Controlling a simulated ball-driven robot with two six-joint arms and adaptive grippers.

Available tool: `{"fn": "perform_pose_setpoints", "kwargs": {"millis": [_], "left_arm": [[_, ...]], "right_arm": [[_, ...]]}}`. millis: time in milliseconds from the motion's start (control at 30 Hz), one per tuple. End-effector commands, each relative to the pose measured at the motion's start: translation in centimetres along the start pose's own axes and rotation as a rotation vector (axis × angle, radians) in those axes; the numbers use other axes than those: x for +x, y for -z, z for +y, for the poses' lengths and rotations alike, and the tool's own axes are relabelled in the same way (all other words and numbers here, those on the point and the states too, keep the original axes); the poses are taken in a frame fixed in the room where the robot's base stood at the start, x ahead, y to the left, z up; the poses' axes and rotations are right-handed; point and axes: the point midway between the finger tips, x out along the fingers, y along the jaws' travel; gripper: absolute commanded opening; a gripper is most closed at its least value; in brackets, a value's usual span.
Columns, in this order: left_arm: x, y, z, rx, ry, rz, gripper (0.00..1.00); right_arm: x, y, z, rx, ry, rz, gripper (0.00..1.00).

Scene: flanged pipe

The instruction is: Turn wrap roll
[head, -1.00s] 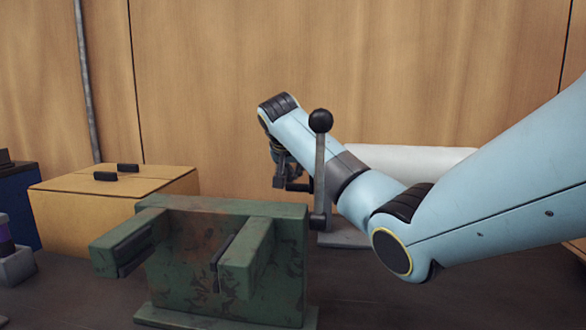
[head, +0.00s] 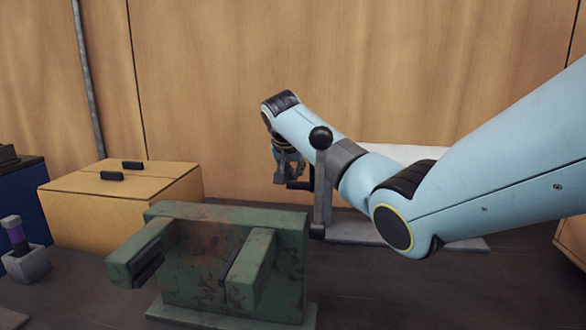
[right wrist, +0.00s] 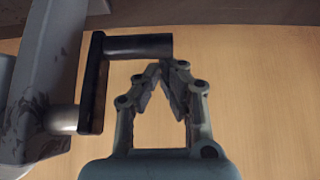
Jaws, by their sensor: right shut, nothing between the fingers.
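The white wrap roll (head: 408,152) lies at the back right in the head view, mostly hidden behind my right arm. A black crank with a handle grip (right wrist: 140,47) shows in the right wrist view, joined by a short pale shaft to a grey upright (right wrist: 45,80). The crank's grip also shows small and dark in the head view (head: 299,185). My right gripper (right wrist: 168,66) is shut and empty, its fingertips close to the free end of the grip; I cannot tell whether they touch. In the head view my right gripper (head: 285,178) hangs beside the crank. My left gripper is not in view.
A green vise (head: 190,262) stands in front. A yellow box (head: 115,200), a blue box (head: 15,200) and a purple-handled tool in a grey holder (head: 22,258) stand left. Dark tabletop is free between box and vise.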

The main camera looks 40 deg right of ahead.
Motion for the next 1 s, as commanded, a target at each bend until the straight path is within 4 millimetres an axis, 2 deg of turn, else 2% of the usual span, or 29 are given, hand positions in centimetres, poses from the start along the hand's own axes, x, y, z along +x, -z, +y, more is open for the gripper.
{"fn": "perform_pose_setpoints", "kwargs": {"millis": [167, 600, 733, 833, 1000], "left_arm": [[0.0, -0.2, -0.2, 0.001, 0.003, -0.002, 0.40], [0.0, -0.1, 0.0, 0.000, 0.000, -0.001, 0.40], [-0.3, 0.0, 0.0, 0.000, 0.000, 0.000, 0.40], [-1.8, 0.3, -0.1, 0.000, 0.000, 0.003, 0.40], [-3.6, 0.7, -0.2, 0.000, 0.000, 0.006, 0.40]], "right_arm": [[-0.2, -0.1, 0.0, -0.001, 0.000, -0.001, 0.00], [-6.8, 0.0, -0.1, -0.002, 0.000, 0.001, 0.00], [-6.1, -1.3, 0.5, -0.040, -0.025, -0.089, 0.00], [-6.9, 0.9, 0.8, -0.047, -0.033, -0.179, 0.00], [-9.8, 6.0, 0.8, -0.011, -0.011, -0.238, 0.00]]}}
